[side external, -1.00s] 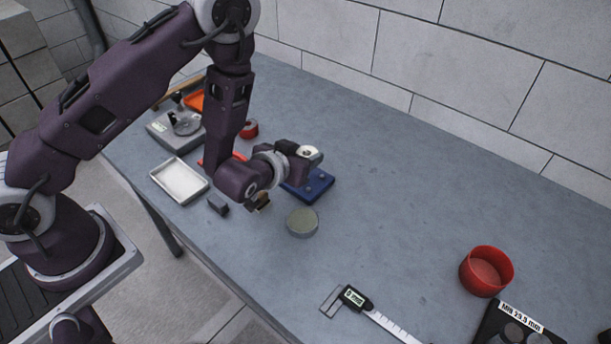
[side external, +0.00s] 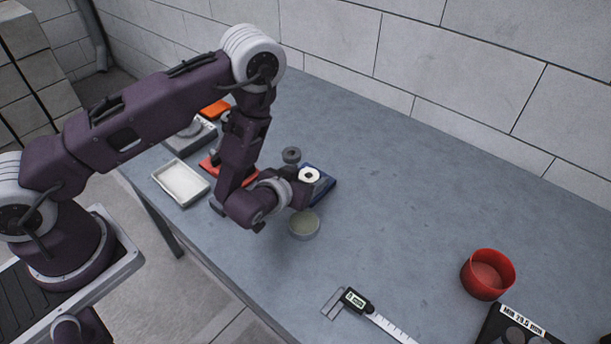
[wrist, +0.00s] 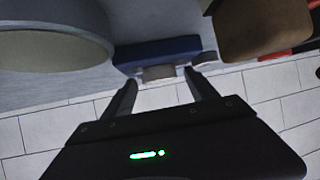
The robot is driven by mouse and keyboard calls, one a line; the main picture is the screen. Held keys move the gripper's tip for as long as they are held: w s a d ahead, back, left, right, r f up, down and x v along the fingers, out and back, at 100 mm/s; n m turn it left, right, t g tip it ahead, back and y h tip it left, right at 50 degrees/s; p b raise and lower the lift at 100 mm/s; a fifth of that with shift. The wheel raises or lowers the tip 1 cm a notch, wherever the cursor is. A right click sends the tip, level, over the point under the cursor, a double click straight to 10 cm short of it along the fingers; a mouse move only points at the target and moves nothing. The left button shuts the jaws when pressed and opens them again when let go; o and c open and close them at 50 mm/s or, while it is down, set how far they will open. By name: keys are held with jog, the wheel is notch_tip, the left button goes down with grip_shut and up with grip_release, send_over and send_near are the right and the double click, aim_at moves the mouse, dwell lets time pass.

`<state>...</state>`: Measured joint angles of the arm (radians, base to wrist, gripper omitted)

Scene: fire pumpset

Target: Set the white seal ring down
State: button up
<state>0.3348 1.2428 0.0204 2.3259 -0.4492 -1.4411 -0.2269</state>
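The white seal ring (side external: 309,175) shows in the side view as a small pale disc with a dark hole, over the near-left part of the blue fixture (side external: 325,188). I cannot tell whether it rests there. In the wrist view my gripper (wrist: 160,78) has its two dark fingers apart, with bare wall showing between them. The fixture (wrist: 172,47) lies beyond the fingertips. A pale grey round piece (wrist: 158,72) on it appears between them, touching neither; I cannot tell whether it is the ring. My wrist hides the fingers in the side view.
A round olive-topped puck (side external: 303,224) stands close by. A grey holed cylinder (side external: 291,155) is behind the wrist. A white tray (side external: 181,182) and red tray (side external: 211,166) are left. A red cup (side external: 487,274) and caliper (side external: 354,299) are right. The table's middle right is clear.

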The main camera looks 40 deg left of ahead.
jog(key=v, duration=0.5)
jog(key=shift+n+g, duration=0.4)
jog(key=shift+n, duration=0.1)
jog(key=r, duration=0.1)
jog(key=w+r, duration=0.1)
jog(key=r, duration=0.1)
jog(key=w+r, duration=0.1)
jog(key=shift+d+r, duration=0.2)
jog(key=s+r+m+g+h, duration=0.15)
jog(key=s+r, duration=0.25)
jog(key=r, duration=0.5)
jog(key=s+r+g+h, duration=0.2)
jog(key=s+r, duration=0.1)
jog(key=r, duration=0.6)
jog(key=s+a+r, duration=0.1)
jog(key=s+r, duration=0.2)
jog(key=s, duration=0.2)
jog(key=s+a+r+m, duration=0.1)
jog(key=s+r, duration=0.1)
jog(key=s, duration=0.4)
jog(key=shift+a+r+g, duration=0.25)
jog(key=shift+r+g, duration=0.1)
jog(key=shift+r, duration=0.05)
jog(key=shift+o, duration=0.4)
jog(key=s+a+g+y, duration=0.1)
jog(key=s+a, duration=0.1)
jog(key=s, duration=0.7)
jog(key=shift+s+a+r+m, duration=0.25)
jog(key=shift+s+r+m, duration=0.05)
jog(key=shift+s+m, duration=0.05)
